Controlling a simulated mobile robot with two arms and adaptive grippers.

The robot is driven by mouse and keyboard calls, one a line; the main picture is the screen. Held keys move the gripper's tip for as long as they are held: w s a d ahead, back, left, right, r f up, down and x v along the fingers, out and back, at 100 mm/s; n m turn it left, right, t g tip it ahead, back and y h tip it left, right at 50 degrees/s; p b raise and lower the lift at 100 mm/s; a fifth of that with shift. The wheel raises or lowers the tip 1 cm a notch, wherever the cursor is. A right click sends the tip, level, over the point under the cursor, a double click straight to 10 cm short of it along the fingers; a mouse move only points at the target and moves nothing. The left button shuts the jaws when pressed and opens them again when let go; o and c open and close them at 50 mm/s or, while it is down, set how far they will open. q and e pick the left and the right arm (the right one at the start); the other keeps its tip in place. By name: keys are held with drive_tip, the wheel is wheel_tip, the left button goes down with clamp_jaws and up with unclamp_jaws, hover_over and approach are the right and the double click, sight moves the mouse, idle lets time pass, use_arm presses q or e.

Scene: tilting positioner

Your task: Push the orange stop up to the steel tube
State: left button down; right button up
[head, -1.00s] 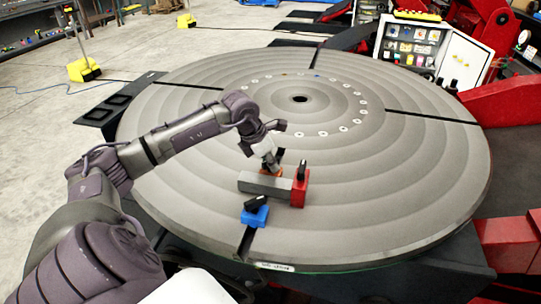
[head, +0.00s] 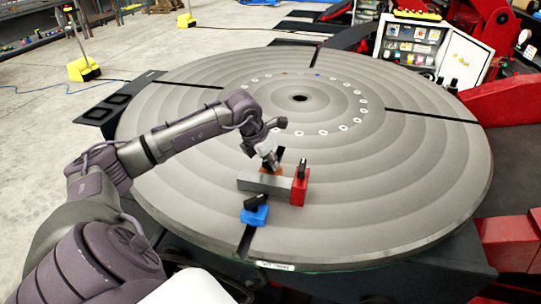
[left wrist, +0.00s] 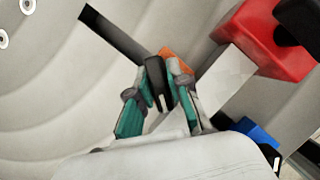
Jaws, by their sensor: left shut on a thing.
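The steel tube (head: 262,184) is a grey bar lying on the round table, its right end at the red stop (head: 299,190). The orange stop (head: 264,172) is mostly hidden behind the tube and my left gripper (head: 272,166). In the left wrist view the orange stop (left wrist: 176,58) shows just beyond the fingers, close to the tube (left wrist: 224,82). I cannot tell whether they touch. My left gripper (left wrist: 160,95) is shut on the orange stop's black handle (left wrist: 155,78). My right gripper is not in view.
A blue stop (head: 255,216) with a black handle stands at the near side of the tube, over a dark slot. The round grooved table (head: 400,170) is otherwise clear. An open white tool cabinet (head: 462,58) stands behind it.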

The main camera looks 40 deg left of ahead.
use_arm(q)
drive_tip(key=shift+n, duration=0.4)
drive_tip(key=shift+s+d+b, duration=0.15)
drive_tip(key=shift+s+b, duration=0.15)
drive_tip(key=shift+b, duration=0.15)
drive_tip(key=shift+s+d+f, duration=0.1)
idle(0.5)
drive_tip(key=c, duration=1)
unclamp_jaws()
drive_tip(key=shift+s, duration=0.1)
drive_tip(key=shift+c, duration=0.2)
drive_tip(key=o, duration=0.5)
